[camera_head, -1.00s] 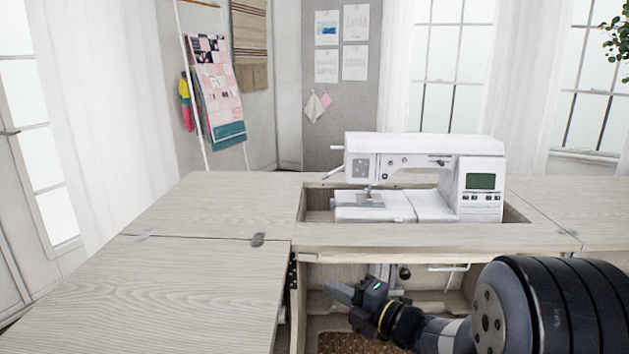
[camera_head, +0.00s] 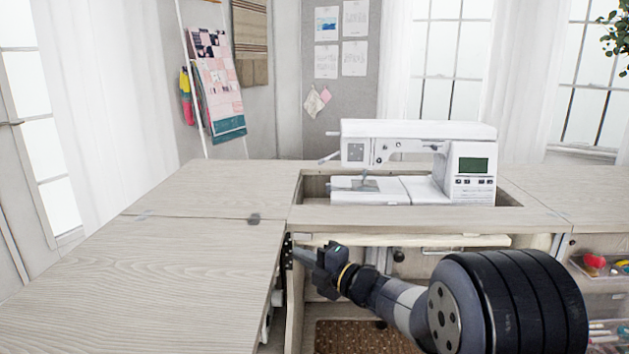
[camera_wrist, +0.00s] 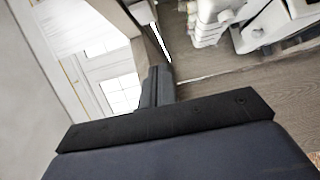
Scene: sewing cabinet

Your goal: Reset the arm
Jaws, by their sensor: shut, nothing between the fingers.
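My gripper (camera_head: 304,257) is in front of the cabinet's open front, just below the tabletop edge, near the inner corner with the left leaf. It points left and its fingers are closed with nothing between them. In the wrist view the closed fingers (camera_wrist: 157,88) stick up past the dark gripper body. My arm extends from the lower right of the head view. The sewing machine (camera_head: 412,162) sits upright in its recess in the cabinet top (camera_head: 400,220), above and behind my gripper and apart from it.
The wooden left leaf (camera_head: 150,280) spreads across the lower left, close to my gripper. A drawer or shelf with small colourful items (camera_head: 596,264) shows at the right. A brown perforated panel (camera_head: 365,337) lies low inside the cabinet opening. A quilt rack (camera_head: 215,85) stands at the back.

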